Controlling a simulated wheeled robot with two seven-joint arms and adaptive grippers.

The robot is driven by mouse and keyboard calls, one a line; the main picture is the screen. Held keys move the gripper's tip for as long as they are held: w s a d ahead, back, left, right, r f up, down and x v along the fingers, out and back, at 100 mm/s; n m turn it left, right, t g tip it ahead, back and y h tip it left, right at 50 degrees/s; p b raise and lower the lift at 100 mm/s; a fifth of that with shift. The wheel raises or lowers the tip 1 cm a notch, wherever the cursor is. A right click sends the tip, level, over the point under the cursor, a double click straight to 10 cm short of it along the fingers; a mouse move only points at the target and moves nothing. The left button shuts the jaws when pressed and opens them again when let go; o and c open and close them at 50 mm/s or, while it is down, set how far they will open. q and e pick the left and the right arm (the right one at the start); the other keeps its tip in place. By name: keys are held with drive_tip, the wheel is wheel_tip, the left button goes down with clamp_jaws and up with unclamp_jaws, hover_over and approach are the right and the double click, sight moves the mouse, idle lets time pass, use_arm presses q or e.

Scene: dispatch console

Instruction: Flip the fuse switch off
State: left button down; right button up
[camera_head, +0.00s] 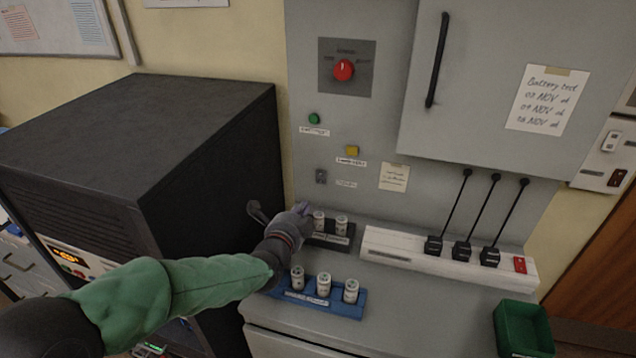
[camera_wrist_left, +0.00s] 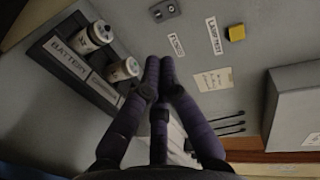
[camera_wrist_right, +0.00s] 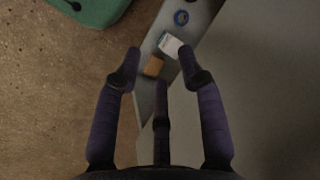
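The fuse switch (camera_head: 321,176) is a small grey switch low on the left of the grey cabinet front, with a white label beside it. In the left wrist view the grey switch (camera_wrist_left: 164,10) is at the top edge, beyond my fingertips, with the label (camera_wrist_left: 176,45) below it. I cannot tell its lever position. My left gripper (camera_head: 304,210) is just below the switch, apart from it, by the black battery holder (camera_head: 318,238). Its fingertips (camera_wrist_left: 159,64) are together with nothing seen between them. My right gripper (camera_wrist_right: 157,58) is open and empty, outside the head view.
A yellow button (camera_head: 352,151), green button (camera_head: 314,119) and red knob (camera_head: 343,70) sit above the switch. A blue holder (camera_head: 345,309) with batteries, a white power strip (camera_head: 405,253) and a green bin (camera_head: 524,330) stand on the ledge. A black cabinet (camera_head: 140,140) is at left.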

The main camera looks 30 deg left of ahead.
use_arm(q)
drive_tip(key=b, duration=0.2)
approach(321, 177)
drive_tip(key=shift+w+a+f, duration=0.25)
drive_tip(key=shift+w+f, duration=0.6)
drive_tip(key=shift+f, duration=0.1)
drive_tip(key=w, duration=0.3)
drive_tip(key=shift+a+r, duration=0.2)
drive_tip(key=shift+a, duration=0.2)
drive_tip(key=shift+w+a+r, duration=0.1)
drive_tip(key=shift+w+a, duration=0.05)
drive_tip(key=shift+w, duration=0.55)
drive_tip(key=g+p, duration=0.1)
drive_tip(key=p, duration=0.4)
drive_tip(key=shift+w+r, duration=0.4)
drive_tip(key=shift+f, duration=0.25)
drive_tip(key=shift+a, duration=0.1)
drive_tip(key=shift+s, duration=0.1)
